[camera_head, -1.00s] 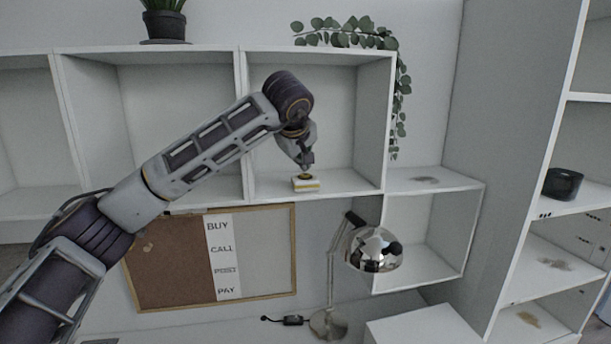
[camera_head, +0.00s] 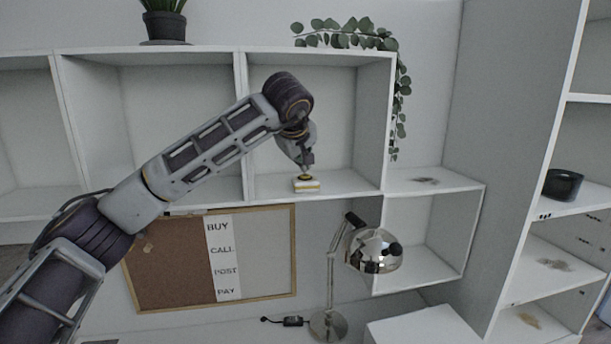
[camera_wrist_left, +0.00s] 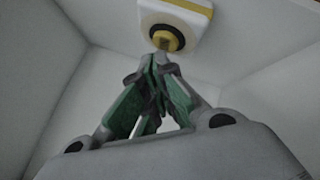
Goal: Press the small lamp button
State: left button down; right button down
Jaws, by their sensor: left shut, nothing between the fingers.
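A small white-and-yellow block (camera_head: 307,186) with a round yellow button on top sits on the floor of an open shelf compartment. The wrist view shows its round yellow button (camera_wrist_left: 176,35) in a dark ring. My left gripper (camera_head: 307,172) reaches down into the compartment from above the block. Its fingers are shut and empty, and in the wrist view the fingertips (camera_wrist_left: 161,52) overlap the button's edge. I cannot tell whether the button is pressed down. A chrome desk lamp (camera_head: 374,251) stands below the shelf to the right. My right gripper is not in view.
Compartment walls and the shelf top (camera_head: 330,51) enclose my left gripper. A trailing plant (camera_head: 345,35) hangs at the right edge. A corkboard (camera_head: 170,262) is below. A small black cord switch (camera_head: 293,321) lies near the lamp base. A black bowl (camera_head: 563,185) stands on the right shelf.

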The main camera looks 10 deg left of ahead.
aim_at(301, 175)
pick_arm(q)
jog(key=shift+f, duration=0.45)
jog(key=shift+r, duration=0.15)
dwell(0.5)
jog(key=shift+r, duration=0.4)
notch_tip(301, 175, up, 6)
jog(key=p, duration=0.5)
dwell(0.6)
jog(key=shift+f, duration=0.2)
